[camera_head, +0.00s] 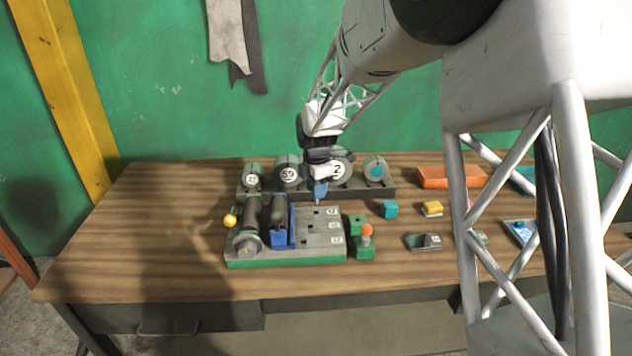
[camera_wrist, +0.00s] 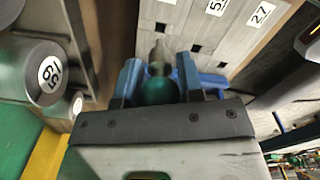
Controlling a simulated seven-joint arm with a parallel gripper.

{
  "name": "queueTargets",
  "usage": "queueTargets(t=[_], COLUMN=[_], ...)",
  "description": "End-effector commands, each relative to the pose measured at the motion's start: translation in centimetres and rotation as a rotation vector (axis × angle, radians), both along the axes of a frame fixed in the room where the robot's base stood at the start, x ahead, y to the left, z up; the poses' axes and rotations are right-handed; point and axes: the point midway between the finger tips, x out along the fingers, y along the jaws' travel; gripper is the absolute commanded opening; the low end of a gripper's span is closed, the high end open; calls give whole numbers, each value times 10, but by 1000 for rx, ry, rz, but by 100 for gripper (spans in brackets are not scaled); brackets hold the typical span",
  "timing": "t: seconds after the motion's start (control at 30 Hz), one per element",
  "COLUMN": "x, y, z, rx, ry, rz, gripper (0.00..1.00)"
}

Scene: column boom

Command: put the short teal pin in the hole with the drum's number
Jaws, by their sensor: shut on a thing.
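My gripper (camera_head: 320,188) has blue fingers and is shut on the teal pin (camera_wrist: 160,90). In the wrist view, the pin's rounded teal body sits between the fingertips (camera_wrist: 158,80), with a narrower metallic end beyond them. In the head view the pin is mostly hidden by the gripper. The grey plate (camera_head: 323,241) has square dark holes beside white number labels. In the wrist view, one label (camera_wrist: 262,13) reads 27 and another (camera_wrist: 216,5) is cut off after a 5. The pin appears above the plate's far side, apart from the holes.
Numbered drums stand in a row behind the plate, including 27 (camera_head: 252,174) and 59 (camera_head: 288,174). A drum (camera_head: 376,170) with a teal dot stands right.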

Motion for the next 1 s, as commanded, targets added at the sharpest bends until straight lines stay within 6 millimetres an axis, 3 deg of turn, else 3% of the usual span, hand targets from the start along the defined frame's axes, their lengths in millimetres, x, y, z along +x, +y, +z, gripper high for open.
queueTargets(t=[0.3,1.0], x=[0,0], y=[0,0], z=[-17,-19], rx=[0,0], ry=[1,1], rz=[0,0], gripper=[11,11])
